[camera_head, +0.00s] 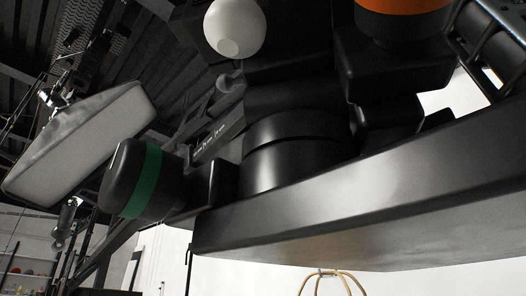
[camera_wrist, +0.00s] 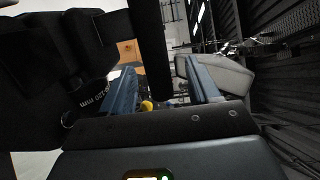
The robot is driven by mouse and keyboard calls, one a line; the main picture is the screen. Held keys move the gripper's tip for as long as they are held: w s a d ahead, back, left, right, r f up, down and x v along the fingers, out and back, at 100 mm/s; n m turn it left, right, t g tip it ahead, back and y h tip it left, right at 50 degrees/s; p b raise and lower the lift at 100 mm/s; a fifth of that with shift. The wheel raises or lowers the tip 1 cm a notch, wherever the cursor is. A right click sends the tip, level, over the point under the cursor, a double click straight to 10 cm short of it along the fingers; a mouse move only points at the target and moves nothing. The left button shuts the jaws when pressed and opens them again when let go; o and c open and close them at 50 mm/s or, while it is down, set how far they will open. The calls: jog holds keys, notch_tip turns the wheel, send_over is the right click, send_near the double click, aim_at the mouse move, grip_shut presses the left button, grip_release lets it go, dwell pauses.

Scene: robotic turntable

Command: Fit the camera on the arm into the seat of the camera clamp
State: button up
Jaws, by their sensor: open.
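In the wrist view my gripper (camera_wrist: 160,75) is open, its two blue-grey fingers apart and nothing visibly held between them. A large black body (camera_wrist: 45,90) with partly readable "120 mm" lettering fills the left, close beside the left finger. A black bar (camera_wrist: 150,50) crosses upright between the fingers. I cannot tell whether these belong to the camera or the clamp. In the head view a black machine arm (camera_head: 295,150) stands on a thick black platform (camera_head: 360,215); it has a green-ringed cylinder (camera_head: 142,180) and an orange-banded joint (camera_head: 405,20). Neither camera nor clamp seat is clearly identifiable there.
A softbox lamp (camera_head: 75,145) hangs at the left of the head view and also shows in the wrist view (camera_wrist: 225,75). A white ball (camera_head: 235,27) is near the top. A thin rib-like frame (camera_head: 333,280) shows below the platform. Dark trusses fill the background.

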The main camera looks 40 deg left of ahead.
jog(key=shift+v, duration=2.7)
